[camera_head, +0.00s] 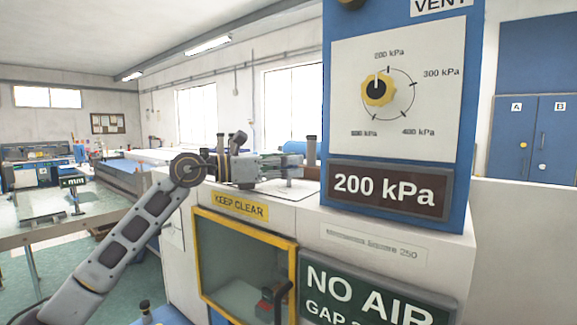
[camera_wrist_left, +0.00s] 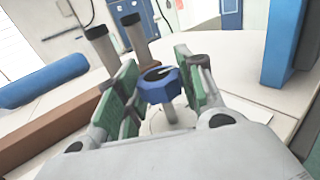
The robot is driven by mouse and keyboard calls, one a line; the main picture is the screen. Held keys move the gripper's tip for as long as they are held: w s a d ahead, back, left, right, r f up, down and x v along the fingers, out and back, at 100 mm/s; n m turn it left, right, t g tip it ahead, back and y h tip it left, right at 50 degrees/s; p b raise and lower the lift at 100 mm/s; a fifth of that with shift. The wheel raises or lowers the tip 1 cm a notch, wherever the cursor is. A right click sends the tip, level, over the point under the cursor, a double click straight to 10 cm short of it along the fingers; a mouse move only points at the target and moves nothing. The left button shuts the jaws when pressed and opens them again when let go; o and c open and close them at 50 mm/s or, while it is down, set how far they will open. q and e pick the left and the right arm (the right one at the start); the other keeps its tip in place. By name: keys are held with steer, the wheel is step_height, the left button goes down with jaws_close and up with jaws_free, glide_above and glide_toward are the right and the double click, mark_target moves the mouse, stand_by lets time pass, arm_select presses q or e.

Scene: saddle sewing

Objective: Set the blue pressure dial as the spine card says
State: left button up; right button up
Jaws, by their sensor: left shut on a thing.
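The blue dial (camera_wrist_left: 158,88) stands on the pale machine top between my left fingers in the left wrist view. My left gripper (camera_wrist_left: 160,80) is shut on it, with green pads on either side. In the head view my left gripper (camera_head: 285,168) reaches right over the machine top, beside the blue column; I cannot make out the blue dial there. I cannot identify the spine card. My right gripper is not in view.
A yellow knob (camera_head: 377,90) on the column's white scale has its mark at 200 kPa, and a display (camera_head: 388,190) reads 200 kPa. A yellow-framed window (camera_head: 243,262) is below. Posts (camera_wrist_left: 101,48) and a blue roll (camera_wrist_left: 42,82) are close to the gripper.

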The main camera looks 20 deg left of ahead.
arm_select(q)
steer(key=shift+m+g+h, duration=0.8)
steer(key=shift+m+g, duration=0.2)
steer(key=shift+g, duration=0.3)
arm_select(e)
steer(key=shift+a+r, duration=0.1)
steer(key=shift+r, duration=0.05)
arm_select(q)
steer(key=shift+r+m+g+h+p, duration=0.1)
steer(key=shift+m+g+h+p, duration=0.65)
steer(key=shift+g, duration=0.75)
steer(key=shift+m+g, duration=0.6)
steer(key=shift+m, duration=0.05)
steer(key=shift+m+g+p, duration=0.4)
steer(key=shift+m+g, duration=0.2)
steer(key=shift+g, duration=0.3)
steer(key=shift+h, duration=0.25)
steer(key=o, duration=1)
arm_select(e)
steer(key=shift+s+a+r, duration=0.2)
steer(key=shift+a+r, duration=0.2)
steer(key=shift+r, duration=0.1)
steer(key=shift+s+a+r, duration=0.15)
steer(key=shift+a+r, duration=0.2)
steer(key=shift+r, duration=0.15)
